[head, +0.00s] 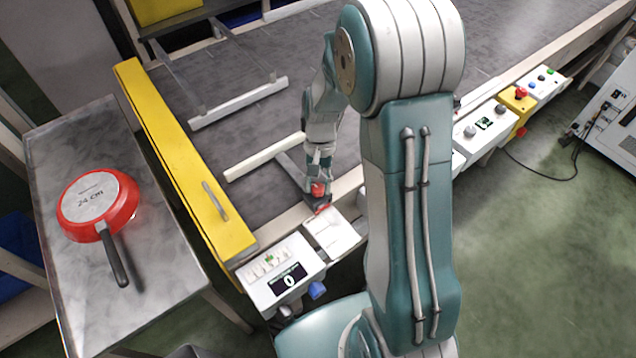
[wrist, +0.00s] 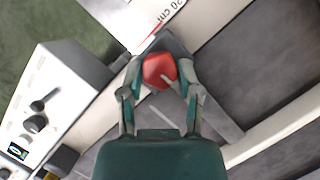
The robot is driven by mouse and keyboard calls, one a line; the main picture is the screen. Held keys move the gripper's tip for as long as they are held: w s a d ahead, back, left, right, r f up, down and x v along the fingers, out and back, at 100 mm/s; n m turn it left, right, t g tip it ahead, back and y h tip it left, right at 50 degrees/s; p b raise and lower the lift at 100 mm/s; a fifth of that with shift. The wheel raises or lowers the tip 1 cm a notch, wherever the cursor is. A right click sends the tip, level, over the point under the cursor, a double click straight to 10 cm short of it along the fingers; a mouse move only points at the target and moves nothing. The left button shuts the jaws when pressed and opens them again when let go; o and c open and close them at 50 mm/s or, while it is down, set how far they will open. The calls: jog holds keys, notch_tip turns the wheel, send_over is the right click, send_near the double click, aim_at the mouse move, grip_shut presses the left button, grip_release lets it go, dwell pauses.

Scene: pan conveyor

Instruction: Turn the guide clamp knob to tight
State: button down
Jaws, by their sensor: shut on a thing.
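The guide clamp knob is red; in the wrist view the red knob (wrist: 156,68) sits on a dark clamp block between my fingers, with a pale pointer line toward its lower right. In the head view the red knob (head: 318,189) is at the conveyor's near edge. My gripper (wrist: 161,70) is shut on the knob from both sides; in the head view my gripper (head: 318,176) points down onto it. A white scale (wrist: 160,18) with a red mark and "20 cm" lies beside the clamp. I cannot read a tight mark.
White guide rails (head: 264,157) lie over the grey belt (head: 240,125). A yellow gate (head: 180,155) borders the belt's left end. A red pan (head: 128,212) rests upside down on the steel table (head: 165,270). A control box with a display reading 0 (head: 262,296) stands near the knob.

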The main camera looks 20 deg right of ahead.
dwell(0.3)
jog(key=shift+c, duration=1.5)
grip_release()
jog(key=v, duration=1.2)
jog(key=s+a+r+n+t+h, duration=0.1)
jog(key=s+r+n+t, duration=0.1)
jog(key=s+r+t, duration=0.3)
jog(key=s+a+r+n+t, duration=0.1)
jog(key=s+r+t, duration=0.3)
jog(key=s, duration=0.9)
notch_tip(320, 180, up, 3)
jog(key=shift+s+r+n+t+h, duration=0.2)
jog(key=shift+s+n+t+h, duration=0.2)
jog(key=shift+n, duration=0.5)
